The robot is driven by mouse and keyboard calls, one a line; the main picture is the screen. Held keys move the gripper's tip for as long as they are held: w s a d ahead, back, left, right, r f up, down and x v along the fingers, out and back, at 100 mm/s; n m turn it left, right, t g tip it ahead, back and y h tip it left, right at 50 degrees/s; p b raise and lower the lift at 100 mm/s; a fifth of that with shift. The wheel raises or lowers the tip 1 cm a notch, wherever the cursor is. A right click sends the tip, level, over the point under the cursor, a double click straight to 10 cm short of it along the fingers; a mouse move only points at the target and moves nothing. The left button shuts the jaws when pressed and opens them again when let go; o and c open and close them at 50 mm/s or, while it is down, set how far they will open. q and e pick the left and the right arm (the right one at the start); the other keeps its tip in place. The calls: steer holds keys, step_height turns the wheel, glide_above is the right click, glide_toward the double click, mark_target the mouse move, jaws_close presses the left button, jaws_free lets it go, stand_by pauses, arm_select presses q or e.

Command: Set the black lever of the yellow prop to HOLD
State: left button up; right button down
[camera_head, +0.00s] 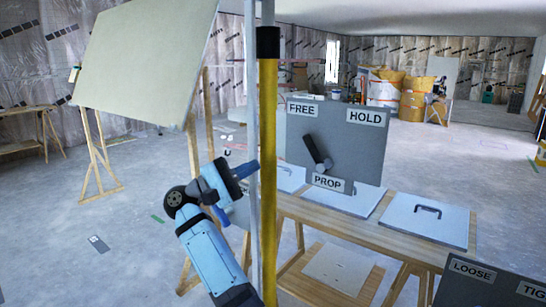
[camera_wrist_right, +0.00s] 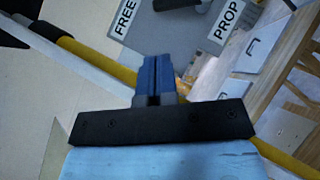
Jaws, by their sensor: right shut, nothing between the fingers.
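The yellow prop (camera_head: 268,200) is an upright pole with a black top, in the middle of the head view. Right of it stands a grey plate (camera_head: 350,135) labelled FREE at upper left, HOLD at upper right and PROP at the bottom. Its black lever (camera_head: 312,148) tilts up and left from a round hub above PROP, toward the FREE side. My right gripper (camera_head: 254,168) is shut and empty, left of the pole and apart from the lever. In the wrist view its blue fingers (camera_wrist_right: 157,75) point toward the plate, and the lever (camera_wrist_right: 172,4) is cut by the top edge. My left gripper is out of view.
A pale post (camera_head: 251,100) stands beside the prop. A wooden table (camera_head: 400,238) with grey lidded panels is behind. Another grey plate (camera_head: 490,285), labelled LOOSE, is at lower right. A large board (camera_head: 145,60) leans on a wooden stand at left.

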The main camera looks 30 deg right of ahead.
steer(key=shift+s+d, duration=0.1)
glide_toward(318, 152)
steer(key=w+d+r, duration=0.2)
steer(key=d+r, duration=0.2)
steer(key=d, duration=0.1)
steer(key=shift+s+r, duration=0.1)
steer(key=shift+r, duration=0.15)
steer(key=shift+d, duration=0.15)
stand_by(0.3)
